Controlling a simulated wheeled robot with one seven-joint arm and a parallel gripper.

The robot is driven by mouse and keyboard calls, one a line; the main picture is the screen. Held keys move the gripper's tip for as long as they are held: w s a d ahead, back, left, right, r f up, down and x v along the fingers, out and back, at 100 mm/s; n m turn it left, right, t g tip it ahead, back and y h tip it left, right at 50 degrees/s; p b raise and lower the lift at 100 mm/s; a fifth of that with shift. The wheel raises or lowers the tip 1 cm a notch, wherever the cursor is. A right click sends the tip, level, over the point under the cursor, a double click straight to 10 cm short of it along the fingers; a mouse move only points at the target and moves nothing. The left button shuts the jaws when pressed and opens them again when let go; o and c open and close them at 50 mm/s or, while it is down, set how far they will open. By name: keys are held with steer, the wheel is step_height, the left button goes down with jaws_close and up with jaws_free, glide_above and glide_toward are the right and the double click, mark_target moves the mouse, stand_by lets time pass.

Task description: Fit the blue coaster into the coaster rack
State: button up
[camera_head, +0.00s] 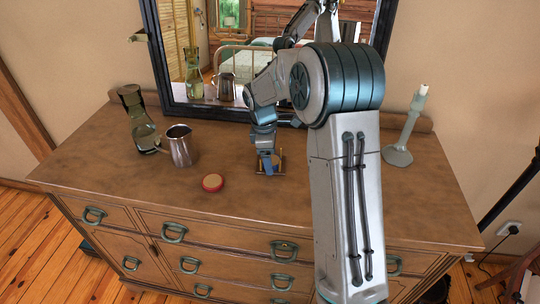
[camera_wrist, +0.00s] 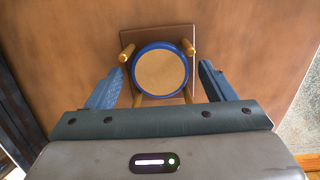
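The blue coaster (camera_wrist: 160,72), a disc with a blue rim and a tan face, lies flat between the posts of the coaster rack in the wrist view. The coaster rack (camera_wrist: 181,32) has a brown square base and upright wooden posts around the coaster. How deep the coaster sits is hard to tell from above. My gripper (camera_wrist: 160,66) is open, with one blue finger on each side of the rack and clear gaps to the coaster. In the head view, my gripper (camera_head: 266,150) points down over the rack (camera_head: 272,172) and partly hides it.
A red-rimmed coaster (camera_head: 212,182) lies on the dresser top (camera_head: 130,195) to the left. A metal pitcher (camera_head: 181,147) and a glass carafe (camera_head: 138,120) stand further left. A mirror (camera_head: 165,60) rises behind. A pale candlestick (camera_head: 405,135) stands at right. The front left top is clear.

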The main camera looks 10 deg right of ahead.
step_height(320, 180, up, 12)
steer(key=a, duration=0.1)
steer(key=s+r+m+t, duration=0.25)
steer(key=s+m, duration=0.45)
steer(key=s, duration=0.7)
steer(key=s+f+m, duration=0.2)
steer(key=s+m, duration=0.1)
steer(key=s, duration=0.4)
steer(key=s+d+f+m+y, duration=0.1)
steer(key=s+m, duration=0.3)
steer(key=s, duration=0.3)
steer(key=shift+s+f+t, duration=0.15)
steer(key=shift+f+t, duration=0.25)
steer(key=shift+t, duration=0.05)
